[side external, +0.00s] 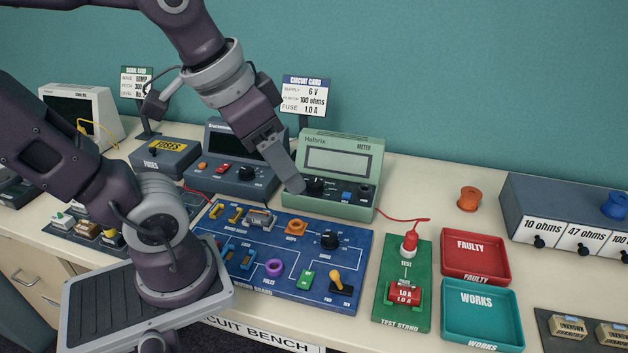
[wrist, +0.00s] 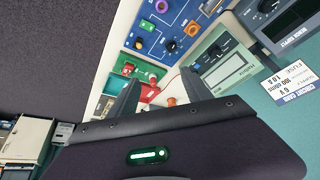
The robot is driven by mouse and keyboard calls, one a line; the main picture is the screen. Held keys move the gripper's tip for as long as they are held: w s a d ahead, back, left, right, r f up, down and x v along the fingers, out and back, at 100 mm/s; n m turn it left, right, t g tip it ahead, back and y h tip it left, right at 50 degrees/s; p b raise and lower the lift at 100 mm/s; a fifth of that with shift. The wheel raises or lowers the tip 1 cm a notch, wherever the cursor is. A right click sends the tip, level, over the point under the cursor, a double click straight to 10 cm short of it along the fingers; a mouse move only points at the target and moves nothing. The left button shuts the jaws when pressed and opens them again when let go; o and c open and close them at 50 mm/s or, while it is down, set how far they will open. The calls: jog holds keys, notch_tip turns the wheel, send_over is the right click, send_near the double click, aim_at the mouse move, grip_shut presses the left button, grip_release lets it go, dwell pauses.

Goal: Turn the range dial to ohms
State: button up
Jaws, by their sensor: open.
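The pale green meter (side external: 338,165) stands on the bench with its blank display tilted up. Its black range dial (side external: 314,186) sits on the lower left of its front; the dial's pointer setting is too small to read. My gripper (side external: 294,184) is open and empty, its fingers pointing down just left of the dial. In the side view they look close to it, but I cannot tell whether they touch. In the wrist view the meter (wrist: 229,68) and its dial (wrist: 214,51) lie to the right of my gripper (wrist: 162,78), outside the fingers.
The blue circuit board (side external: 290,283) lies in front of the meter. A dark instrument (side external: 232,172) stands close on the left. A red lead (side external: 398,219) runs right to the green test stand (side external: 390,318). Red (side external: 476,276) and teal (side external: 482,330) trays lie further right.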

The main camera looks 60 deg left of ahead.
jog(key=w+a+f+g, duration=0.2)
jog(key=w+a, duration=0.5)
jog(key=w, duration=0.3)
jog(key=g, duration=0.3)
send_over(315, 183)
notch_tip(315, 183, down, 10)
jog(key=shift+f, duration=0.15)
notch_tip(315, 183, down, 7)
jog(key=shift+a+f, duration=0.15)
jog(key=shift+f, duration=0.05)
jog(key=shift+c, duration=0.5)
grip_shut()
